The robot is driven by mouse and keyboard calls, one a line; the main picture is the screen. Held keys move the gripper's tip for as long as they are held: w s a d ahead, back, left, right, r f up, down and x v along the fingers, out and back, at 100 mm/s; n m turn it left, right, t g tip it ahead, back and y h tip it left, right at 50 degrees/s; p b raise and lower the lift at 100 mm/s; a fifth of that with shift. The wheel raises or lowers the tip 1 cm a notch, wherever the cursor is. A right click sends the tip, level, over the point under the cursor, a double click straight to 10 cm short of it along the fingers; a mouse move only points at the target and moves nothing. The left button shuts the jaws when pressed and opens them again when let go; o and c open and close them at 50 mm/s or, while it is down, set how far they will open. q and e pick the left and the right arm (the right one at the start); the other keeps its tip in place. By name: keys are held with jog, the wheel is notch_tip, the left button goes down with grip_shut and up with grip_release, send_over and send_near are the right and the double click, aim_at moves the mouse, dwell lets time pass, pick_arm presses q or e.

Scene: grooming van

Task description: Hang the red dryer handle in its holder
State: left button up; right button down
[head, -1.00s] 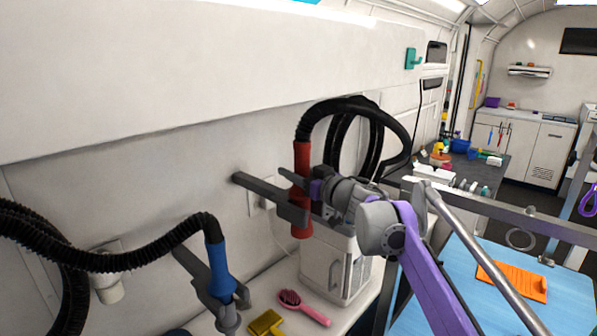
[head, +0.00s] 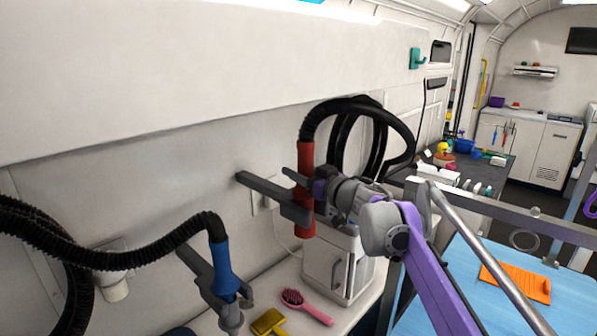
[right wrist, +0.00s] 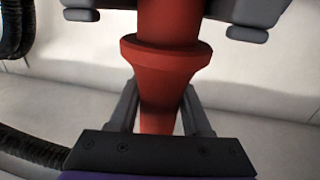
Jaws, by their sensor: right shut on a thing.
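The red dryer handle (head: 305,157) is nearly upright at its grey wall holder (head: 268,190), with a black hose on its top end. Its lower end shows below the holder arm. In the right wrist view the red handle (right wrist: 166,62) has a wide collar, and grey holder prongs (right wrist: 247,12) show on both sides of it. Whether it rests on the prongs I cannot tell. My right gripper (head: 302,180) is shut on the handle, its fingers on either side of it in the wrist view (right wrist: 158,112). My left gripper is not in view.
A blue dryer handle (head: 220,268) hangs in another wall holder at lower left. A white cabinet (head: 335,268) stands below the red handle. A pink brush (head: 305,305) and a yellow brush (head: 268,322) lie on the counter. A blue table (head: 470,290) bears an orange mat (head: 515,282).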

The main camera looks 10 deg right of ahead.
jog(key=shift+f, duration=0.3)
jog(key=shift+f+b, duration=0.3)
jog(key=shift+b, duration=0.05)
grip_release()
dwell(0.5)
dwell(0.4)
jog(key=shift+b+v, duration=0.55)
jog(key=shift+v, duration=4.45)
